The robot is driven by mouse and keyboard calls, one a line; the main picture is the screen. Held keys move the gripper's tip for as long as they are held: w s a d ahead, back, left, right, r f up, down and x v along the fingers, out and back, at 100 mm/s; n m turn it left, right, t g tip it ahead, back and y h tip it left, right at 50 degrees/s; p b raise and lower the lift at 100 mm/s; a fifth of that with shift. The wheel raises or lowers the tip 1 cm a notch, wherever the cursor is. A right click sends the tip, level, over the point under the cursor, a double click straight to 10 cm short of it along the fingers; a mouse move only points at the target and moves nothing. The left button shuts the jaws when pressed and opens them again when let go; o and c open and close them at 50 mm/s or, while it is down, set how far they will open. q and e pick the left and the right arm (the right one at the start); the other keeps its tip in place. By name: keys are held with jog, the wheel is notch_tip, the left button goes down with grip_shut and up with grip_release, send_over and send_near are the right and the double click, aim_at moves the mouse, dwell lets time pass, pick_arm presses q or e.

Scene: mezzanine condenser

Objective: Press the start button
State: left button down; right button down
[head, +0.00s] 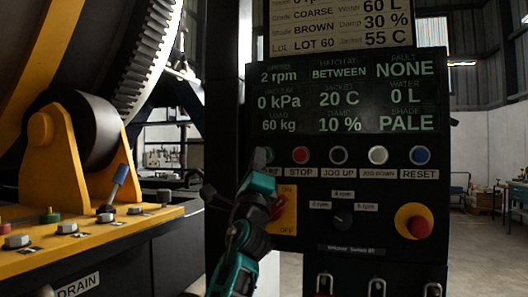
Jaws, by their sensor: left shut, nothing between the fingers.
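The start button (268,153) is green and sits at the left end of the button row on the dark control panel (380,270). Its label below is partly covered, with only its end showing. My left gripper (262,162) is shut and empty, with its tip at the lower left edge of the start button. I cannot tell whether the tip touches the button or is just in front of it. My right gripper is not in view.
To the right are the red stop button (300,155), further buttons up to the blue reset (419,155), and a red emergency knob (417,224) on yellow. A yellow on/off switch (285,217) is beside my arm. A yellow-framed drum machine stands left.

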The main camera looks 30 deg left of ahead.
pick_arm(q)
jog(key=s+p, duration=0.1)
jog(key=s, duration=0.1)
jog(key=s+d+p, duration=0.1)
jog(key=s+p, duration=0.1)
jog(key=s, duration=0.1)
jog(key=shift+d, duration=0.1)
dwell(0.4)
dwell(0.7)
